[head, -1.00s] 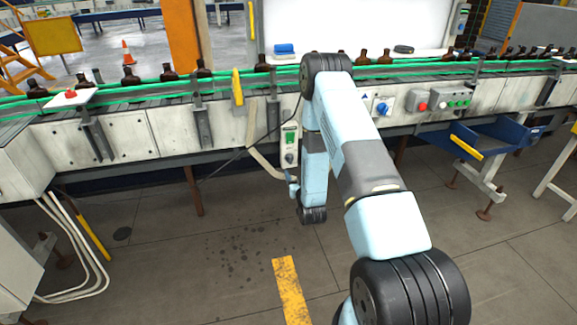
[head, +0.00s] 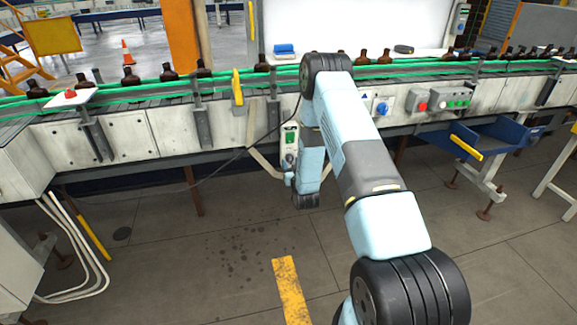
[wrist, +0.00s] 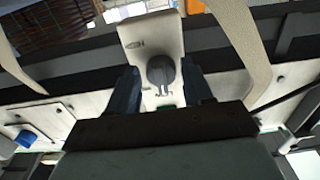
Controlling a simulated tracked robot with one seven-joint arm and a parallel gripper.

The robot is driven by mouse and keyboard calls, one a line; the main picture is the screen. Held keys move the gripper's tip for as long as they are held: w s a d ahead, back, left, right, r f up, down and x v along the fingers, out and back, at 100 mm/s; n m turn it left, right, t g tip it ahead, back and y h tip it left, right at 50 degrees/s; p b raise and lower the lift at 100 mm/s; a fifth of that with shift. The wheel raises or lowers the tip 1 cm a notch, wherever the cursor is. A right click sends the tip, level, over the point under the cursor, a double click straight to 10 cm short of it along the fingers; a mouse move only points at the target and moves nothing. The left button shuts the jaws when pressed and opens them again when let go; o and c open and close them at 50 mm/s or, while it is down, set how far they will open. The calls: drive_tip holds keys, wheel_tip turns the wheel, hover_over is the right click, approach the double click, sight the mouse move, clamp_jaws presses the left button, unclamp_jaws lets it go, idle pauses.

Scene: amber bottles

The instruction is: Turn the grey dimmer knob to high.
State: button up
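The grey dimmer knob (wrist: 161,70) is a dark round knob on a pale control plate (wrist: 150,35). In the wrist view the plate appears upside down, with small markings near the knob. My gripper (wrist: 159,66) is open, with one dark finger on each side of the knob and visible gaps between. I cannot tell how deep the fingertips reach along it. In the head view the control box (head: 289,134) hangs below the conveyor, and the knob (head: 289,158) shows small on its lower part. My arm stands just right of the box; the knob's pointer direction is unclear.
A blue rotary switch (head: 382,108) and a panel of red and green buttons (head: 440,100) sit right on the conveyor front. A beige curved bar (wrist: 240,40) passes close to the plate. A blue tray (head: 490,133) juts out at right.

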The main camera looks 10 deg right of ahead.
drive_tip(key=c, duration=0.7)
drive_tip(key=shift+a, duration=0.45)
drive_tip(key=shift+d, duration=0.2)
drive_tip(key=shift+c, duration=0.3)
drive_tip(key=shift+d+m, duration=0.1)
drive_tip(key=shift+m, duration=0.4)
drive_tip(key=m, duration=0.9)
drive_tip(key=shift+r, duration=0.15)
drive_tip(key=m, duration=0.7)
drive_tip(key=shift+r+m, duration=0.1)
drive_tip(key=shift+m, duration=0.2)
drive_tip(key=m, duration=0.4)
drive_tip(key=shift+d, duration=0.15)
drive_tip(key=shift+m, duration=1)
drive_tip(key=shift+a+r+m, duration=0.1)
drive_tip(key=shift+a+m, duration=0.1)
drive_tip(key=shift+m, duration=0.1)
